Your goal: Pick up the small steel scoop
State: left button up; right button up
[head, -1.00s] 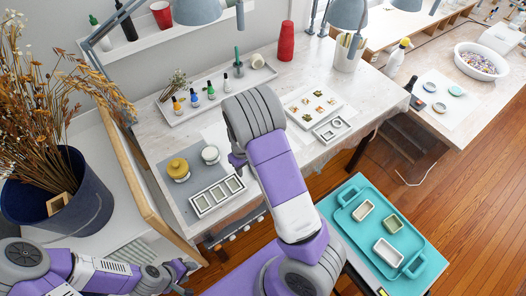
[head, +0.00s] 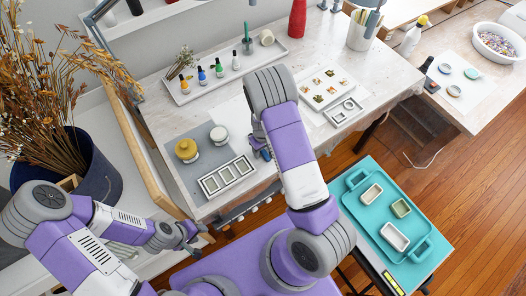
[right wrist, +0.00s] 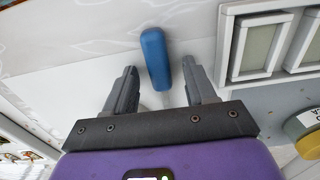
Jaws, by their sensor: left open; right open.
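A blue handle (right wrist: 154,58) lies on the pale table top in the right wrist view. A thin, pale shaft seems to run from it toward my right gripper, and the rest is hidden, so I cannot see a steel bowl. My left gripper (head: 193,241) is open and empty, off the table's near left edge.
A white three-part mould (head: 227,176) lies left of my right gripper, near a yellow jar (head: 186,149) and a white jar (head: 219,135). A long tray with small bottles (head: 184,97) is farther back. A turquoise tray (head: 421,243) stands at right.

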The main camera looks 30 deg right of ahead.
grip_shut()
